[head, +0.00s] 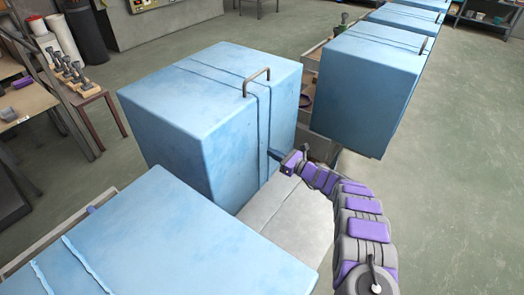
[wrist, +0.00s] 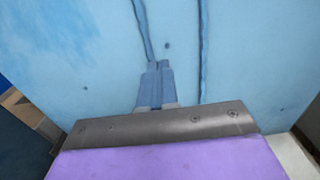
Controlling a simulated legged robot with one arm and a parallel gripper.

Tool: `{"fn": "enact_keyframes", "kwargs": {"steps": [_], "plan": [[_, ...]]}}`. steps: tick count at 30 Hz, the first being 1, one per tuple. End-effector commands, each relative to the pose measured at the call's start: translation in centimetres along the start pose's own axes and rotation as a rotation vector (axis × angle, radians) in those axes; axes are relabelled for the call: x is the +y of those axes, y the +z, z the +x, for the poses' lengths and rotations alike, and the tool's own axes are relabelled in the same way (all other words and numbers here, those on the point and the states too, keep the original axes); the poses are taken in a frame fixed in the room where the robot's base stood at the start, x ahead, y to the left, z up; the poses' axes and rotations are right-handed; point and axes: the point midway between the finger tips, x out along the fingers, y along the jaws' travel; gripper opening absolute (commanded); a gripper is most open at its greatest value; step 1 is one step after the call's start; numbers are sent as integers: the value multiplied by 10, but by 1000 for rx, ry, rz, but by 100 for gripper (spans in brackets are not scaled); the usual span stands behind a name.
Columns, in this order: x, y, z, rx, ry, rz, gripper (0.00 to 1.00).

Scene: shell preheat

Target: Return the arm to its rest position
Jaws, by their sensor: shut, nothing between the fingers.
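My arm, purple and grey, reaches up from the lower right in the head view. My gripper (head: 276,154) is at its end, close to the front face of a large light-blue block (head: 235,140) with a metal handle on top. In the wrist view my gripper (wrist: 159,64) has its blue-grey fingers together, with nothing seen between them. The blue block (wrist: 255,60) fills most of that view, with dark grooves running down it. I cannot tell whether the fingertips touch the block.
Another blue block (head: 160,245) is at the lower left and one (head: 370,85) at the upper right. A pale surface (head: 290,215) lies below my gripper. Green-grey floor (head: 460,170) is clear on the right.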

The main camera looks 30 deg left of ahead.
Motion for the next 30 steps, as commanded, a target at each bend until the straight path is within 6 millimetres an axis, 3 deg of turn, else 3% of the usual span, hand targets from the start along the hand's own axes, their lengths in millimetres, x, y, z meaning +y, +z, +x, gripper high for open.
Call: {"fn": "enact_keyframes", "kwargs": {"steps": [6,10,23,26,30], "plan": [[-1,6,-56,-7,-4,5,0],[-1,5,-78,-6,-5,5,0],[0,0,-93,1,1,0,0],[3,10,-95,5,13,-15,0],[16,41,-104,26,62,-71,0]]}}
